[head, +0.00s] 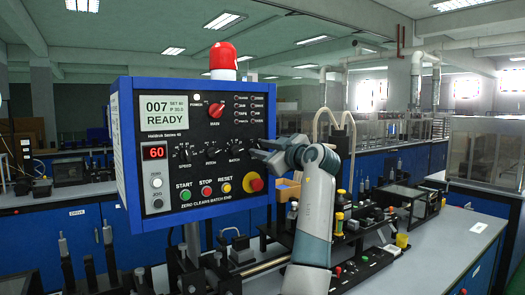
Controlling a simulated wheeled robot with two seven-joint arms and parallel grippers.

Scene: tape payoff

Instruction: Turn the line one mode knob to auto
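A blue-framed control panel (190,203) stands at centre left. It has a red switch (216,110) labelled MAIN and three small black knobs, labelled SPEED (183,152), PITCH (210,151) and BATCH (236,147). I cannot make out a knob labelled mode.
The panel also carries a screen (164,114) reading READY, a red 60 display (154,152) and START, STOP and RESET buttons. A red beacon (222,56) tops it. A bench with machinery (345,225) lies behind my arm. Grey worktop (450,250) at right is mostly clear.

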